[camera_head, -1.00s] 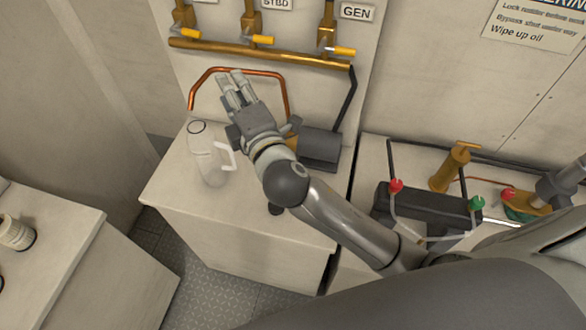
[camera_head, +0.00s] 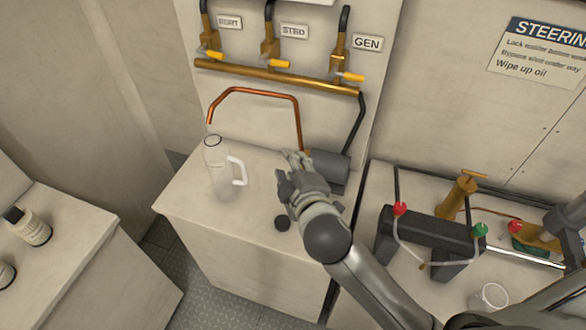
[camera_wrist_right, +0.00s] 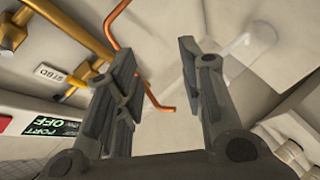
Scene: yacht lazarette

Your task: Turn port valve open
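The port valve is the leftmost of three brass valves on the panel, and its yellow handle (camera_head: 210,54) lies sideways, pointing right. The label above it (camera_head: 229,22) is blurred. My right gripper (camera_head: 292,160) is below and right of that valve, over the white bench top, apart from the handles. In the right wrist view its two fingers (camera_wrist_right: 157,55) are spread with nothing between them. A "PORT OFF" sign (camera_wrist_right: 50,127) shows lower left. My left gripper is out of view.
A copper pipe (camera_head: 255,91) bends below the brass manifold (camera_head: 285,78). A clear jug with a white handle (camera_head: 218,170) stands left of my right gripper. Red and green knobbed levers (camera_head: 400,209) stand at right.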

